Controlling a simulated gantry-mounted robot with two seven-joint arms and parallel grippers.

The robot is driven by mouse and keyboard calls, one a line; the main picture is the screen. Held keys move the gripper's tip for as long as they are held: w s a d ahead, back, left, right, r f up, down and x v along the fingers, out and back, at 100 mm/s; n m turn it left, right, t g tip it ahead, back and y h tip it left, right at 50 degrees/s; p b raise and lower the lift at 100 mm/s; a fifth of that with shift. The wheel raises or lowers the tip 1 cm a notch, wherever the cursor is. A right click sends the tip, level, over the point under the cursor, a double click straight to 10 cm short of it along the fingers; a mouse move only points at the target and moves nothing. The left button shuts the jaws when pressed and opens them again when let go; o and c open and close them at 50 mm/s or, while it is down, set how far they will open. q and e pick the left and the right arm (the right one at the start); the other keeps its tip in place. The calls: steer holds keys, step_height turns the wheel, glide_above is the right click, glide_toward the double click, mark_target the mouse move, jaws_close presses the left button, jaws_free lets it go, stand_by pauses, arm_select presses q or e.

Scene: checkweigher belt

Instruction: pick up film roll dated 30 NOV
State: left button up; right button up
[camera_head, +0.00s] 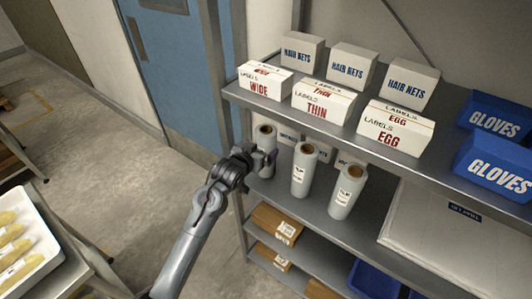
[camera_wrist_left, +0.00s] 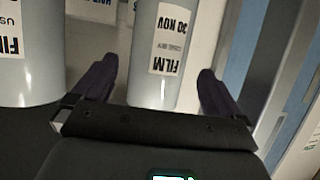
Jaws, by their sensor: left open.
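The film roll dated 30 NOV (camera_wrist_left: 152,85) is a grey-white upright cylinder. Its label reads upside down in the left wrist view. It is the leftmost roll (camera_head: 266,138) in the head view, partly hidden by my left gripper (camera_head: 248,157). In the left wrist view my left gripper (camera_wrist_left: 156,78) is open, with one finger to each side of this roll in the picture. I cannot tell how deep the roll lies between the fingers. My right gripper is in neither view.
Two more film rolls (camera_head: 303,170) (camera_head: 347,192) stand to the right on the same shelf; one roll (camera_wrist_left: 28,60) shows close by in the wrist view. Label boxes (camera_head: 323,100) sit on the shelf above. A blue door (camera_head: 180,75) is behind left.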

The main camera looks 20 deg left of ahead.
arm_select(q)
steer(key=shift+x, duration=2.8)
steer(key=shift+d, duration=0.1)
steer(key=shift+c, duration=0.5)
steer(key=c, duration=1.4)
steer(key=shift+r, duration=0.2)
steer(key=shift+c, duration=0.2)
